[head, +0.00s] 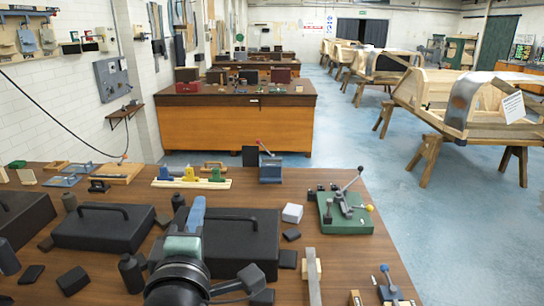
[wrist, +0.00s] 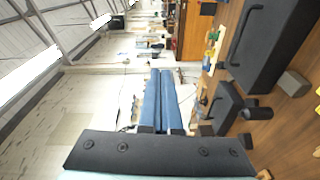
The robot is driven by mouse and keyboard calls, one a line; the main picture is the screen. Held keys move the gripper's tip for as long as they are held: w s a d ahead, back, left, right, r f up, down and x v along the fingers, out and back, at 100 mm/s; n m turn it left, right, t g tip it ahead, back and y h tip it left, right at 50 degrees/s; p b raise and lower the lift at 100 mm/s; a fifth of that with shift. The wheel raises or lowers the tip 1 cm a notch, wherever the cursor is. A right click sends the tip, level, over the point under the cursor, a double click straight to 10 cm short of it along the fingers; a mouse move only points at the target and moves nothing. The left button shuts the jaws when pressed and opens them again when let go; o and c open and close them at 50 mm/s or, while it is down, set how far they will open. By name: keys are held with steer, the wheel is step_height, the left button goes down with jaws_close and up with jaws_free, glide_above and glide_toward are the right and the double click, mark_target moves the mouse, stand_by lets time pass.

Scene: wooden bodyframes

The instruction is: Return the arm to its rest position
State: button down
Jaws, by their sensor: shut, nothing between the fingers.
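My gripper (head: 197,206) shows at the bottom centre of the head view, over the near workbench (head: 335,260) and in front of a black lidded case. Its blue fingers point away from the head camera. In the wrist view my gripper (wrist: 161,76) has its two long blue fingers side by side and shut, with nothing between them. The wrist picture is turned on its side, with the bench along its right.
Black cases with handles (head: 255,250) and (head: 95,227) flank my gripper. Dark blocks, a green-based clamp tool (head: 345,215) and a small vise (head: 270,170) share the bench. Another workbench (head: 240,120) stands beyond. Wooden frames on trestles (head: 470,100) stand right; blue floor lies open between.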

steer(key=s+d+r+m+t, duration=0.3)
steer(key=s+r+m, duration=0.2)
steer(key=r, duration=0.3)
steer(key=s+d+r+m+t+h+b, duration=0.1)
steer(key=s+d+r+m+t, duration=0.2)
steer(key=r+m, duration=0.4)
steer(key=s+d+r+m+t+b, duration=0.1)
steer(key=s+d+r+m+t, duration=0.2)
steer(key=r, duration=0.8)
steer(key=s+d+m, duration=0.2)
steer(key=s+m, duration=0.1)
steer(key=s, duration=0.1)
steer(key=shift+d+t+h, duration=0.25)
steer(key=shift+t+h, duration=0.05)
steer(key=shift+b, duration=0.3)
